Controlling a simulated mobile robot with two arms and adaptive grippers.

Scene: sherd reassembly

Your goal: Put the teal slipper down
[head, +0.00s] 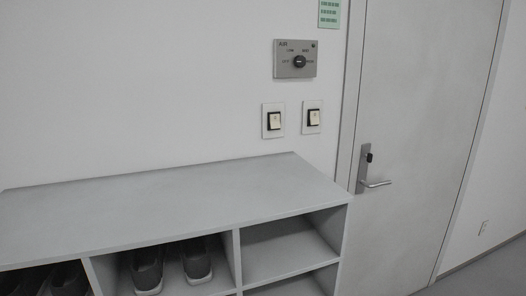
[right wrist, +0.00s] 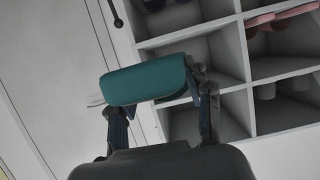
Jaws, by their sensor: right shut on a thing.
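The teal slipper (right wrist: 145,84) is in the right wrist view, held across the tips of my right gripper (right wrist: 160,110). My right gripper is shut on it, with one finger at each side. The slipper is off any surface that I can make out, in front of a shelf unit. Neither gripper nor the slipper shows in the head view.
A grey shoe shelf (head: 180,196) stands against the wall, its top bare. Dark shoes (head: 147,270) sit in lower compartments; the right compartment (head: 285,250) looks empty. A door (head: 430,120) with a lever handle is at right. Pink slippers (right wrist: 283,16) lie in a compartment in the wrist view.

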